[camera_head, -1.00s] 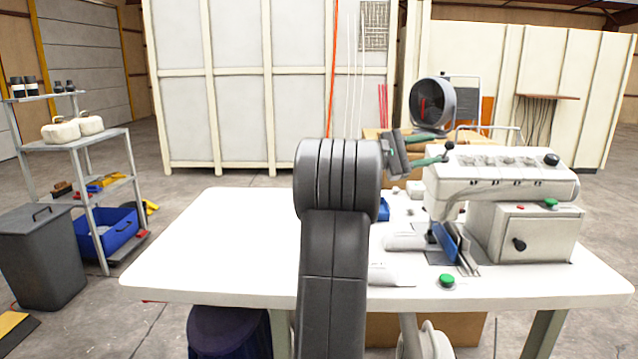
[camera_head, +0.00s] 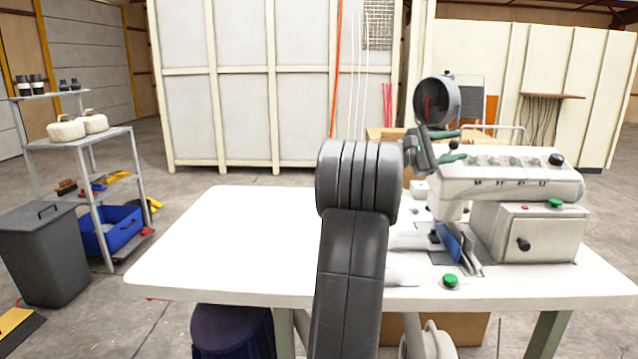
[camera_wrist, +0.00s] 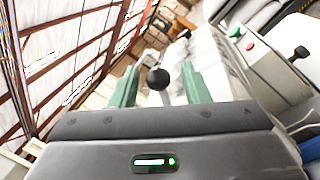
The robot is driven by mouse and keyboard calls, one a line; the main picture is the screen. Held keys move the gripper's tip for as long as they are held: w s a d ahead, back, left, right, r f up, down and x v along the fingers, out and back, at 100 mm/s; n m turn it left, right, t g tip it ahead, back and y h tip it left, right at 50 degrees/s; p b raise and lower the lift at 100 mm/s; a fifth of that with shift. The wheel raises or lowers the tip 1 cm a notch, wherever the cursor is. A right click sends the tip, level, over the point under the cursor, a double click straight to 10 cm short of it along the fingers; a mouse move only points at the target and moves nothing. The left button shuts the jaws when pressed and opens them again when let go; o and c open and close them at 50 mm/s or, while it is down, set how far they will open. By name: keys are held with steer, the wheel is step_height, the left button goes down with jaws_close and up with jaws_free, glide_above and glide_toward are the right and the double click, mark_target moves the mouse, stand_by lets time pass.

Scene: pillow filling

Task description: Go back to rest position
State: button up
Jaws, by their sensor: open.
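My gripper (camera_head: 450,146) is raised above the back of the table, at the left end of the white sewing machine (camera_head: 510,184). Its two green fingers are apart, with nothing held. In the wrist view my gripper (camera_wrist: 160,86) shows its green fingers on either side of a black knob (camera_wrist: 158,78). In that picture the knob lies between the fingers; I cannot tell whether they touch it. My dark arm hides part of the table's middle.
The white table (camera_head: 220,250) is bare on its left. A green button (camera_head: 450,281) sits near its front edge. A round fan (camera_head: 437,100) stands behind the machine. A grey bin (camera_head: 42,255) and a shelf rack (camera_head: 95,140) stand at the left.

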steer(key=a+f, duration=0.2)
steer(key=a, duration=1.1)
steer(key=d+r, duration=0.1)
steer(key=d, duration=0.8)
steer(key=d+r, duration=0.1)
steer(key=d, duration=0.3)
steer(key=shift+d+r+p, duration=0.3)
steer(key=shift+d+p, duration=0.05)
steer(key=shift+d, duration=0.05)
steer(key=shift+w+a+r+n+p, duration=0.15)
steer(key=shift+w+r+n+p, duration=0.1)
steer(key=shift+n+p, duration=0.6)
steer(key=shift+w+n+t+y+p, duration=0.3)
steer(key=shift+n+p, duration=0.35)
steer(key=shift+p, duration=0.6)
